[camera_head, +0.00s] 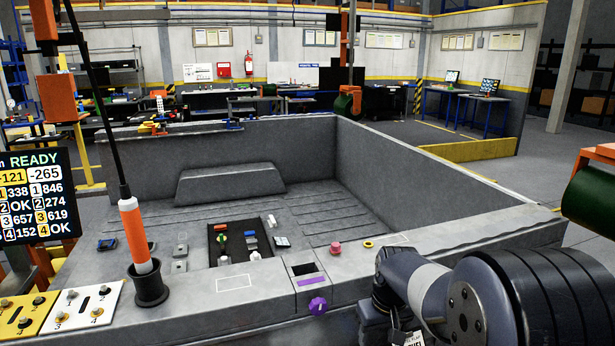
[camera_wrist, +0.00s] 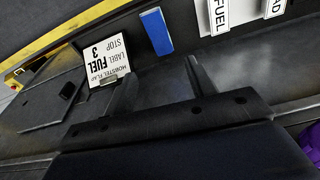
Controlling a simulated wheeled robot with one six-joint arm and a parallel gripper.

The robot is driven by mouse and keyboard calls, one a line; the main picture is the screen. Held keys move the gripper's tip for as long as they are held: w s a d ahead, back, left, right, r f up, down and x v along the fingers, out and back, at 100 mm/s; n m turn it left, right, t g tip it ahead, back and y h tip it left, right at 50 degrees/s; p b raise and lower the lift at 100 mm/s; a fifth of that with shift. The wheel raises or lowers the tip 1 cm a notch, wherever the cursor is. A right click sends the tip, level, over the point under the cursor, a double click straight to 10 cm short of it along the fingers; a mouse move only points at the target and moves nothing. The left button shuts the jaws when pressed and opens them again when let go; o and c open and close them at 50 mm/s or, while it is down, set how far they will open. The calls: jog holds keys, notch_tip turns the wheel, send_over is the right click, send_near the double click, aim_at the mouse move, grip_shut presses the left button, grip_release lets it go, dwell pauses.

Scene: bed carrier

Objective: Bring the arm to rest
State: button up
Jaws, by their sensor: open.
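My gripper (camera_wrist: 160,70) shows in the wrist view with its two fingers apart and nothing between them. Beyond the fingertips is a white label plate (camera_wrist: 107,62) reading "FUEL 3". I cannot tell whether the left finger touches it. In the head view my arm (camera_head: 490,300) fills the lower right, in front of the near wall of the grey truck bed (camera_head: 440,240). My gripper itself is hidden there behind my arm and the frame edge.
A blue block (camera_wrist: 157,31) and a white "FUEL" plate (camera_wrist: 220,14) lie beyond my gripper.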

jog(key=shift+r+m+p, duration=0.1)
jog(key=shift+m+p, duration=0.5)
jog(key=shift+p, duration=2.7)
jog(key=s+m+p, duration=0.1)
jog(key=p, duration=0.4)
jog(key=shift+r, duration=0.1)
jog(key=p, duration=0.3)
jog(key=shift+s+m, duration=0.3)
jog(key=shift+s, duration=0.1)
